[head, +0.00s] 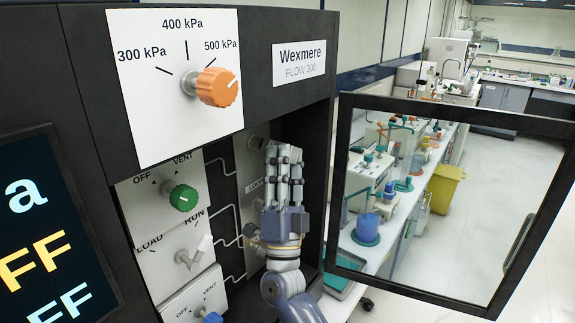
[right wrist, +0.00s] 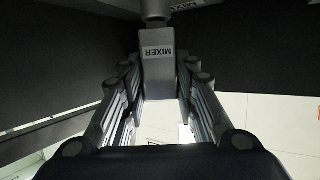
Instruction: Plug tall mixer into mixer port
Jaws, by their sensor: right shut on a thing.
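The tall mixer (right wrist: 158,77), a grey block with a white MIXER label, stands between the fingers of my right gripper in the right wrist view. My right gripper (head: 284,155) is shut on it, with its fingers pointing up inside the dark cabinet opening. At its top, the mixer meets a round grey part (right wrist: 154,9) at the picture's upper edge; I cannot tell whether this belongs to the mixer or the port. A partly cut-off label (right wrist: 203,3) shows beside it. In the head view the gripper hides the mixer, and I cannot make out the port. My left gripper is not in view.
The cabinet front has an orange pressure knob (head: 218,87), a green knob (head: 183,197) and a white lever (head: 196,250) close to my right arm. A dark-framed clear door (head: 345,180) stands open just right of the gripper. Benches with lab equipment lie beyond it.

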